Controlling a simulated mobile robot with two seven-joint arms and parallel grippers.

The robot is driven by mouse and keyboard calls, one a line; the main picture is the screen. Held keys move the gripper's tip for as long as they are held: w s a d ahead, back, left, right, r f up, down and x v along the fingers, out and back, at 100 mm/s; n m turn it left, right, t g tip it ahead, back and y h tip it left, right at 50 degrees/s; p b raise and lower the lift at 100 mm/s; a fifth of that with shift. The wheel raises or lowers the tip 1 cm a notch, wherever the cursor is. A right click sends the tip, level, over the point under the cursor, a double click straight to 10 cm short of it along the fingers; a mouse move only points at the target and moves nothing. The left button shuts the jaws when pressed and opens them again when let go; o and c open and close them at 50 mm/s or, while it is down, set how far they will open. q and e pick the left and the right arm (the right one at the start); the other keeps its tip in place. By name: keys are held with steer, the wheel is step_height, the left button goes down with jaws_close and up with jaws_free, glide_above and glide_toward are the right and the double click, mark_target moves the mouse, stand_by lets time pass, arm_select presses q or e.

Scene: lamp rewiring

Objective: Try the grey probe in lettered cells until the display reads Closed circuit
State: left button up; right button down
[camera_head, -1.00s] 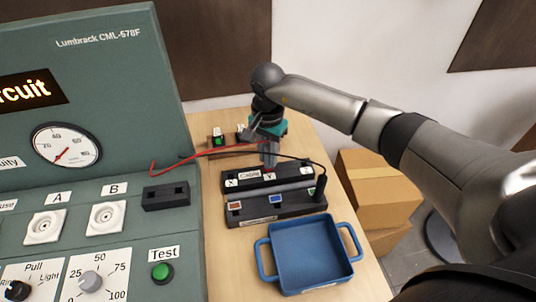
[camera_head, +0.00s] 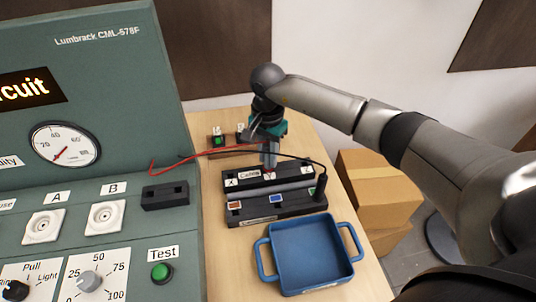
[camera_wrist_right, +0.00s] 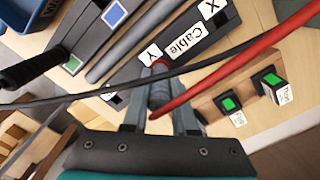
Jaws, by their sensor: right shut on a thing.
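My right gripper (camera_head: 269,165) is shut on a probe (camera_wrist_right: 158,88) with a red lead, at the Y label of the black cell block (camera_head: 262,205). Fingers and lead hide most of the probe; I cannot tell its colour surely or whether its tip is inside the cell. X, Cable and Y labels show in the wrist view. A black probe (camera_head: 319,188) with a black lead stands upright at the block's right end, by the green-marked cell. The display (camera_head: 32,88) on the green panel shows only "rcuit"; its first part is cut off. My left gripper is out of view.
A blue tray (camera_head: 348,262) stands in front of the block. The red lead (camera_head: 190,156) runs left to the panel; the black lead crosses near my fingers. Small blocks with green switches (camera_head: 218,141) stand behind. Cardboard boxes (camera_head: 375,185) are at the right.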

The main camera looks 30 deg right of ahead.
steer(key=shift+f+b, duration=0.3)
steer(key=shift+f, duration=0.05)
steer(key=c, duration=0.6)
jaws_free()
steer(key=shift+r, duration=0.1)
step_height(320, 180, up, 15)
steer(key=shift+r, duration=0.1)
